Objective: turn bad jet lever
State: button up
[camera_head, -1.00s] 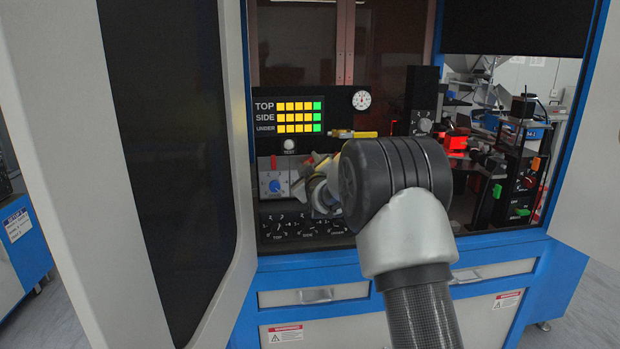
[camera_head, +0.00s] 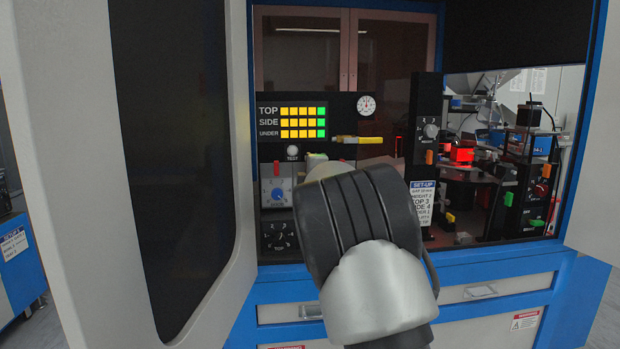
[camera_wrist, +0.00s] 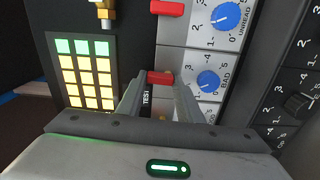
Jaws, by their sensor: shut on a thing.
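In the wrist view, a red lever (camera_wrist: 160,77) sits between the tips of my gripper (camera_wrist: 160,86), which is shut on it. The lever is beside the white plate with the blue dial (camera_wrist: 209,81) labelled BAD. Another red lever (camera_wrist: 168,8) is above it in that view, by the blue dial (camera_wrist: 229,17) labelled UNREAD. In the head view my arm hides my gripper and the held lever. A red lever (camera_head: 277,168) over a blue dial (camera_head: 278,194) shows left of my arm.
The light panel (camera_head: 302,122) has yellow and green squares, with a TEST button (camera_head: 292,151) below. A yellow-handled part (camera_head: 358,140) and a gauge (camera_head: 366,105) are nearby. A SET-UP card (camera_head: 422,203) is right of my arm. The open cabinet door (camera_head: 175,150) stands at left.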

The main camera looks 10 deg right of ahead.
jog(key=shift+n+b, duration=0.3)
jog(key=shift+n, duration=0.1)
jog(key=o, duration=1)
jog(key=shift+o, duration=0.2)
jog(key=s, duration=1.7)
jog(key=shift+s, duration=0.25)
